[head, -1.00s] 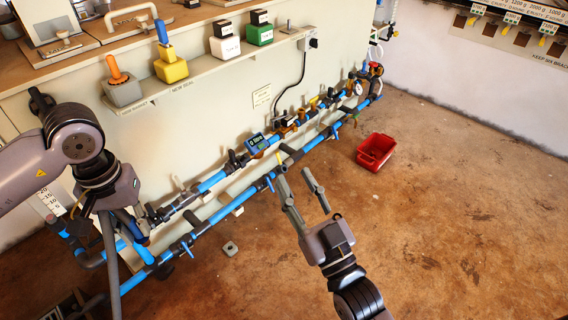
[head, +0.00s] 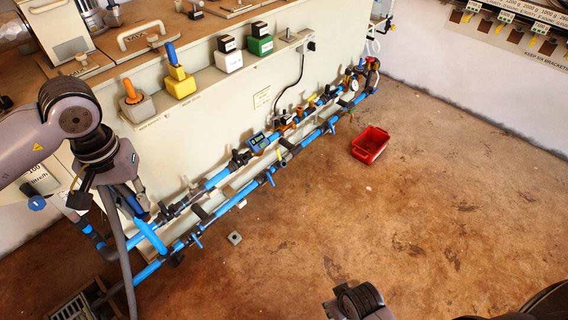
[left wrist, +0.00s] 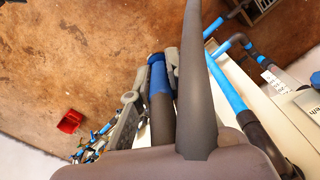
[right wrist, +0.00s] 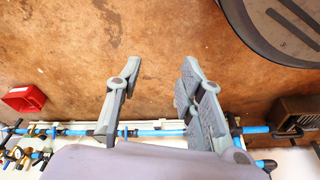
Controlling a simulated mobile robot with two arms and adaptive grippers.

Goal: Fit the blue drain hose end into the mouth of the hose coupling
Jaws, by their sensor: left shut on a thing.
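My left gripper (head: 132,205) is at the left, by the lower front of the bench. In the left wrist view it (left wrist: 150,88) is shut around the dark hose with a blue band, the blue drain hose end (left wrist: 157,76). A thick grey hose (left wrist: 196,85) crosses that view beside it and hangs toward the floor in the head view (head: 122,265). I cannot tell which dark pipe fitting is the hose coupling, and its mouth is not clear. My right gripper (right wrist: 158,75) has its fingers apart and nothing between them; its fingers are outside the head view.
Blue pipes (head: 225,205) with valves and gauges run along the bench front. A red bin (head: 370,145) stands on the floor. A small grey block (head: 235,238) lies near the pipes. A dark grate (head: 72,307) is at lower left. Open floor lies at centre right.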

